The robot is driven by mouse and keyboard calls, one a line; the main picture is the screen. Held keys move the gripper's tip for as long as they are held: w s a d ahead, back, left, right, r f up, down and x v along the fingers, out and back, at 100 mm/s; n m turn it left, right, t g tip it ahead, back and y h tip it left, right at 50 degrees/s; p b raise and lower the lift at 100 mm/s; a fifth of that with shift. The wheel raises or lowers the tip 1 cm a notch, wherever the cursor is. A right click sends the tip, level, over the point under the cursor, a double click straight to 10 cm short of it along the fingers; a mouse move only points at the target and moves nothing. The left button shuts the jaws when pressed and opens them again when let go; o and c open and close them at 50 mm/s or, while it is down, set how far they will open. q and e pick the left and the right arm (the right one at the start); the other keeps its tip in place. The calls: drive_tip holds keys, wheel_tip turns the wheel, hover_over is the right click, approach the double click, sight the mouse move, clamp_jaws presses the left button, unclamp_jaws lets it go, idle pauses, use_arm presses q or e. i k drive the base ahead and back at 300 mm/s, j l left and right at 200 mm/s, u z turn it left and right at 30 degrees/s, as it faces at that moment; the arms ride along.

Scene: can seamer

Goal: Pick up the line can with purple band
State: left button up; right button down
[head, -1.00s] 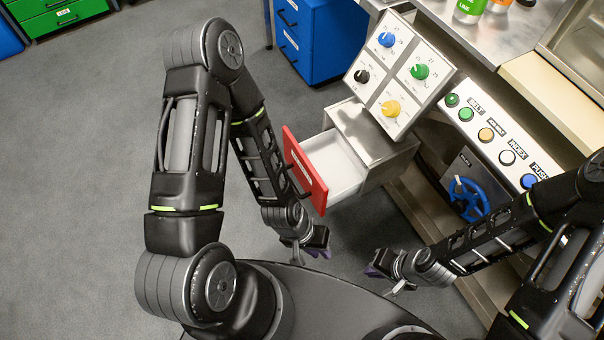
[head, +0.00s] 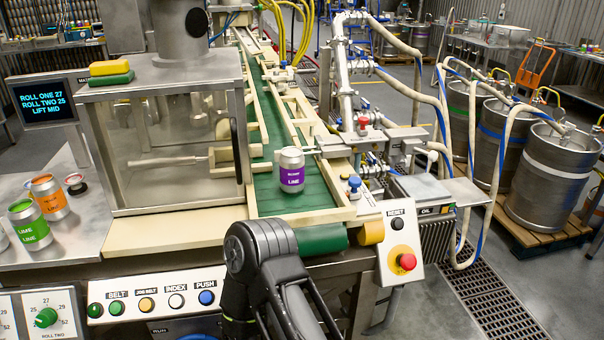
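The can with a purple band (head: 291,177) stands upright on the green conveyor belt (head: 262,195), near its front end. Its silver top and the word LINE on the band show. One of my arms rises at the bottom middle of the head view, in front of the belt's end, with no gripper showing. Neither my left nor my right gripper is in view.
Left of the belt is a clear-walled machine (head: 165,140). Cans with green (head: 30,226) and orange (head: 49,198) bands stand on the left metal table. A red stop button (head: 406,261) is right of the belt's end. Wooden rails (head: 240,100) edge the belt.

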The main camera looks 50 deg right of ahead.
sight(292, 159)
drive_tip(key=z, duration=1.55)
drive_tip(key=l, duration=0.45)
drive_tip(key=i+l+z, duration=0.1)
drive_tip(key=l, duration=0.3)
drive_tip(key=i+l, duration=0.1)
drive_tip(key=l, duration=0.35)
drive_tip(key=i+l+z, duration=0.1)
drive_tip(key=l, duration=0.3)
